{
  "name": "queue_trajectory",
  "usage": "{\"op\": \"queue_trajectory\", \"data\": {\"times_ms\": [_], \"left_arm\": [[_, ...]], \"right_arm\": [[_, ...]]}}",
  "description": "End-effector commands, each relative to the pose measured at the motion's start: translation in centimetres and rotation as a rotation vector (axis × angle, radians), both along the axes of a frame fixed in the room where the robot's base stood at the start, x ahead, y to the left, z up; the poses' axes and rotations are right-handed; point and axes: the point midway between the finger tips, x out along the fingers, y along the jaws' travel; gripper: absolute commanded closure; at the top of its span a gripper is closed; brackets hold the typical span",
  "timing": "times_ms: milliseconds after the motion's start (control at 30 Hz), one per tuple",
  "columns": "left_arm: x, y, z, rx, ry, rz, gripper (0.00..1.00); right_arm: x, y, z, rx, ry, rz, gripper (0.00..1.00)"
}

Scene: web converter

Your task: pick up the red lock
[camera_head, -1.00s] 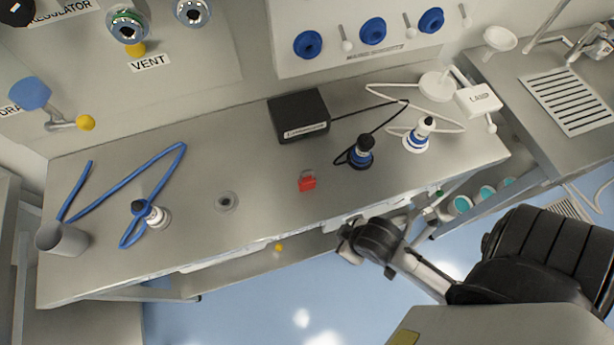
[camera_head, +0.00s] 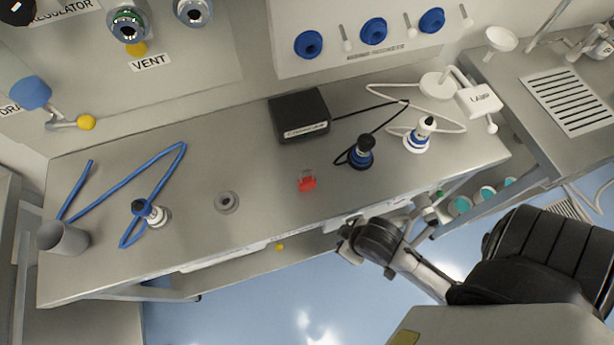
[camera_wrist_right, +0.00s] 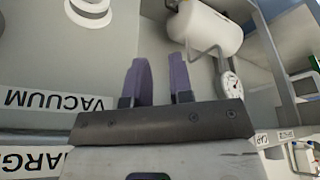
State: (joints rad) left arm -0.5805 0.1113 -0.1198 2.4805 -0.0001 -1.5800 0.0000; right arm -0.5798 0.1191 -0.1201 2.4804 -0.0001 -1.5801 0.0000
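A small red lock (camera_head: 307,183) sits on the grey metal bench top (camera_head: 265,165), right of the middle and towards the front edge. Its upper part looks pale or see-through. My right arm reaches in from the right in the head view and ends just off the bench's front edge, apart from the lock; its fingertips cannot be made out there. In the right wrist view, my right gripper (camera_wrist_right: 160,85) has its two purple fingers apart with nothing between them. The lock is not in the wrist view. My left gripper is not in view.
A black box (camera_head: 300,115) stands behind the lock. A blue-and-black fitting (camera_head: 361,153) with a black cable stands to its right, and a round hole fitting (camera_head: 227,202) is to its left. A grey cup (camera_head: 63,240) and blue hose (camera_head: 150,180) lie farther left.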

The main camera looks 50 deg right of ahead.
Motion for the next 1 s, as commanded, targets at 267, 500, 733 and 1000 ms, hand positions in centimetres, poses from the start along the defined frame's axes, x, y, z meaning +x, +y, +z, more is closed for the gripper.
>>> {"op": "queue_trajectory", "data": {"times_ms": [267, 500, 733, 1000], "left_arm": [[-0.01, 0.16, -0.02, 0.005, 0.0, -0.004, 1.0], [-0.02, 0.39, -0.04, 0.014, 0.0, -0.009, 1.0], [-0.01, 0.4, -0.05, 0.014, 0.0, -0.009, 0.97], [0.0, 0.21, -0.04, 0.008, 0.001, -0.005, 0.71]], "right_arm": [[-0.01, 0.0, -0.01, 0.0, 0.0, 0.0, 0.52], [0.0, 0.0, -0.02, 0.0, 0.001, 0.0, 0.29], [-0.01, 0.0, -0.03, 0.0, 0.001, 0.0, 0.25], [-0.01, -0.01, -0.02, 0.0, 0.001, 0.0, 0.25]]}}
